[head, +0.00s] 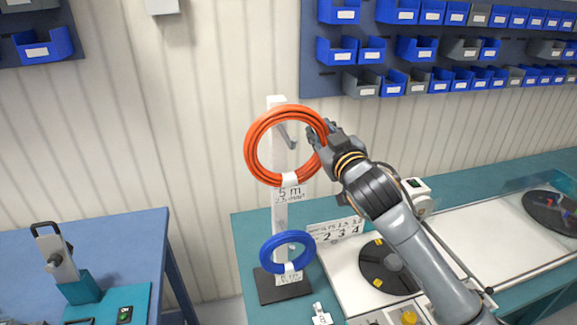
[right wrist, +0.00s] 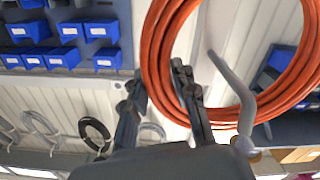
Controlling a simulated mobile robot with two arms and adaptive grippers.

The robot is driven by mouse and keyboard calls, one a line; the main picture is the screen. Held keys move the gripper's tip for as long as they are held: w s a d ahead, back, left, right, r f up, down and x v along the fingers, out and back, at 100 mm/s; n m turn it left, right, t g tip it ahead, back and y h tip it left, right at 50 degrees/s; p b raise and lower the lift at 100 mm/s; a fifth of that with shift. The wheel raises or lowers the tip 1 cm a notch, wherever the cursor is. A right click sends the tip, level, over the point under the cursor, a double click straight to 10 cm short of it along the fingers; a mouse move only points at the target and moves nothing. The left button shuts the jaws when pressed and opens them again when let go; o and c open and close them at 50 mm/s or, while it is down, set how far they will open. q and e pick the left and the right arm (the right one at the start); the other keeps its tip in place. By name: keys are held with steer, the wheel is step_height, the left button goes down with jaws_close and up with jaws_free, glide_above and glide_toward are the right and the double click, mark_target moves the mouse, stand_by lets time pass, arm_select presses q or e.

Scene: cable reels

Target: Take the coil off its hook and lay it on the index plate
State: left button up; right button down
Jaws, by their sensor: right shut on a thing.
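An orange coil (head: 251,148) with a white tag hangs upright at the top of a white post (head: 279,212). It also shows in the right wrist view (right wrist: 160,40). The grey hook (head: 287,135) still reaches through the ring's opening; in the right wrist view the bent hook (right wrist: 247,100) also lies inside the ring. I cannot tell whether coil and hook touch. My right gripper (head: 318,135) is shut on the coil's right side. The index plate seems to be the dark round disc (head: 374,263) on the bench, partly hidden by my right arm. My left gripper is out of view.
A blue coil (head: 264,256) hangs lower on the same post, above its dark base (head: 282,292). A number card (head: 335,233) stands behind the disc. Another dark disc (head: 548,212) lies far right. A blue table (head: 130,240) stands left across a gap. Blue bins line the wall.

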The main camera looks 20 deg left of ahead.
steer(key=shift+s+r, duration=0.15)
steer(key=shift+r, duration=0.05)
steer(key=shift+v, duration=1.45)
steer(key=shift+d, duration=0.1)
steer(key=shift+v, duration=2.2)
steer(key=v, duration=0.7)
steer(key=shift+s+d, duration=0.2)
